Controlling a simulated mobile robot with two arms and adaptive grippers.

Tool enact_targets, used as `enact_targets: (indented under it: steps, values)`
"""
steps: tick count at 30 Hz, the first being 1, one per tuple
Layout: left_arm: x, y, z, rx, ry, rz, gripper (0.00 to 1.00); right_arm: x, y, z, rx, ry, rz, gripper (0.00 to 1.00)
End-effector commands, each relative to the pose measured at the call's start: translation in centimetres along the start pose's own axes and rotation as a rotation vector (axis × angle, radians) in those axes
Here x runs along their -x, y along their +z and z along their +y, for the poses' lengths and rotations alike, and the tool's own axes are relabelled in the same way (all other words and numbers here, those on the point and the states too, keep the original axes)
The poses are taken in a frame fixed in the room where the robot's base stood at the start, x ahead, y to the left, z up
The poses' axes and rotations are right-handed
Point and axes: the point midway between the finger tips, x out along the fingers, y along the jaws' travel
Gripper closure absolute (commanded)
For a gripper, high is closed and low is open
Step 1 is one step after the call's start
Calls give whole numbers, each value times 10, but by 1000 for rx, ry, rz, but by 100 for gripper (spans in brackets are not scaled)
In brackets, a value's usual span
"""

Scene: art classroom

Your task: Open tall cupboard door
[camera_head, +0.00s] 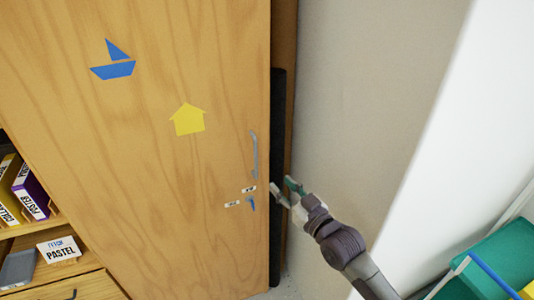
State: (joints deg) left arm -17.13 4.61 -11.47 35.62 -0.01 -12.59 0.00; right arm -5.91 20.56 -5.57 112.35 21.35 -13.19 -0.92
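The tall cupboard door (150,190) is light wood and fills the left and middle of the head view. A slim grey vertical handle (254,155) sits near its right edge. Just below are small white labels and a small blue piece (251,203), perhaps a key or latch. A dark strip runs along the door's right edge; I cannot tell whether the door is slightly ajar. My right gripper (283,188) is just right of and below the handle, by the door's edge. Its fingers are apart, with nothing seen between them. My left gripper is not in view.
A blue boat sticker (113,62) and a yellow house sticker (188,119) are on the door. Shelves at left hold binders (29,193) and a PASTEL sign (60,251). A beige wall (365,90) stands close at right. Teal containers (500,260) are at lower right.

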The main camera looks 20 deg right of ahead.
Motion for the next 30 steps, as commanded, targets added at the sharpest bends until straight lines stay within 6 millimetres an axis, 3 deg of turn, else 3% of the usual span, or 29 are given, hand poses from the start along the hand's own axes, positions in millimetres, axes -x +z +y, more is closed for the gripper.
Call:
enact_targets:
  steps: [5,18,24,30]
  values:
    - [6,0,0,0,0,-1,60,-21,-3,0,-1,-1,4,63]
    - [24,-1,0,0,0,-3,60,-111,-3,0,1,0,2,63]
    - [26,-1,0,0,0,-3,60,-132,-1,0,-1,0,2,63]
    - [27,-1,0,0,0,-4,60,-137,0,-1,0,-1,0,63]
